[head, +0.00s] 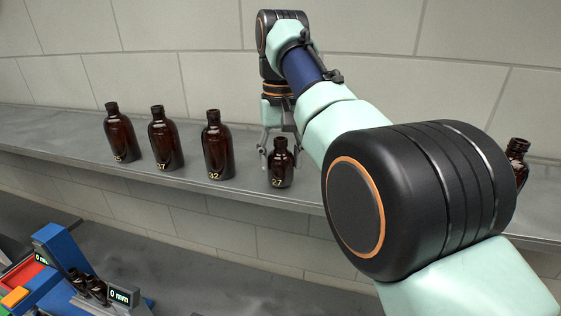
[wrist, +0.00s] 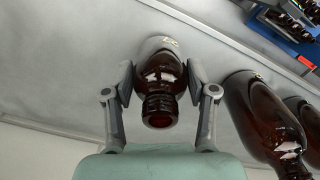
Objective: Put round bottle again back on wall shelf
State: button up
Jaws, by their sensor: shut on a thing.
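A small round amber bottle (head: 281,164) marked 27 is upright at the wall shelf (head: 235,190), between my gripper's fingers. My gripper (head: 279,150) comes down from above and is shut on it. In the wrist view, the fingers of my gripper (wrist: 160,92) press on both sides of the round bottle (wrist: 160,75), with its dark open mouth facing the camera. The bottle's base looks to be at the shelf's surface, but I cannot tell whether it touches. My arm covers the shelf to the right of it.
Several taller amber bottles (head: 217,146) stand on the shelf to the left, the nearest also close beside my gripper in the wrist view (wrist: 265,115). Another bottle (head: 517,160) stands at the far right. A blue device (head: 62,250) with more bottles is lower left.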

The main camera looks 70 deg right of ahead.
aim_at(281, 139)
jog(key=shift+f, duration=0.1)
jog(key=shift+f, duration=0.15)
jog(key=o, duration=1.3)
notch_tip(281, 139, up, 6)
jog(key=p, duration=0.6)
jog(key=shift+f, duration=0.1)
